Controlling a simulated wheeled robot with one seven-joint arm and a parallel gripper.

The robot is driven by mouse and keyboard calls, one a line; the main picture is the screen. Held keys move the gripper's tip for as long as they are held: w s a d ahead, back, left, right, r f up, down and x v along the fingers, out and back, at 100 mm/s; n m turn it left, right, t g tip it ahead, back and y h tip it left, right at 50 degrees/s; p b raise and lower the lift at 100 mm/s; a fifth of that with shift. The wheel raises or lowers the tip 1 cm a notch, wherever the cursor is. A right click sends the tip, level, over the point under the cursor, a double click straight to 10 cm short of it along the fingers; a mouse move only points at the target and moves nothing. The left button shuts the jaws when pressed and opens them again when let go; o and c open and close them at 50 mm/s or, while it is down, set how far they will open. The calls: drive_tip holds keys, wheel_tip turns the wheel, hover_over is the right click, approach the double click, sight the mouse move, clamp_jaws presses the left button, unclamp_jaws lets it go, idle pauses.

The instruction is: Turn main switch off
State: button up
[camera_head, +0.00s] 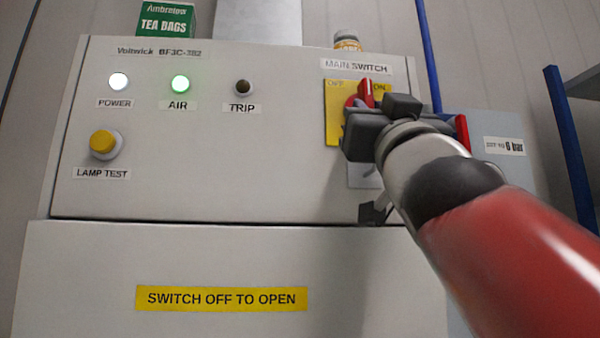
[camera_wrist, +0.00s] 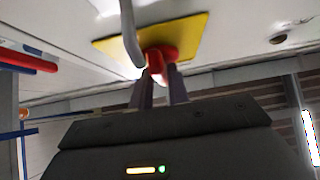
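The main switch has a red handle (camera_head: 366,91) on a yellow plate (camera_head: 334,122), marked OFF at left and ON at right. In the head view the handle's upper part stands near upright, close to the ON mark; my gripper (camera_head: 362,122) hides its lower part. In the wrist view the red handle (camera_wrist: 157,62) lies between my two fingers (camera_wrist: 160,88), below the yellow plate (camera_wrist: 190,34). The fingers are close together, one on each side of the handle, and look closed on it.
The white POWER lamp (camera_head: 118,83) and green AIR lamp (camera_head: 180,84) are lit; the TRIP lamp (camera_head: 243,88) is dark. A yellow LAMP TEST button (camera_head: 103,142) is at left. A tea box (camera_head: 165,20) and a small jar (camera_head: 347,41) stand on top. A blue post (camera_head: 570,150) is at right.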

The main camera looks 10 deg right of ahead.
clamp_jaws()
drive_tip(key=shift+r+n+y+p, duration=0.1)
drive_tip(key=shift+n+y+p, duration=0.5)
drive_tip(key=shift+n+y, duration=0.7)
drive_tip(key=shift+y, duration=0.1)
drive_tip(key=shift+d+r+n+g+y+p, duration=0.2)
drive_tip(key=shift+d+n+g+y+p, duration=0.25)
drive_tip(key=shift+n+g+y, duration=2.3)
drive_tip(key=shift+d+r+n+g+y+p, duration=0.2)
drive_tip(key=shift+n+g+y+p, duration=0.7)
drive_tip(key=shift+n, duration=3.4)
drive_tip(key=shift+d+r+n+g+y+p, duration=0.15)
drive_tip(key=shift+d+n+g+y+p, duration=0.15)
drive_tip(key=shift+n+g+y, duration=2.55)
drive_tip(key=shift+n+h, duration=1)
drive_tip(key=shift+n, duration=0.2)
drive_tip(key=shift+r, duration=0.1)
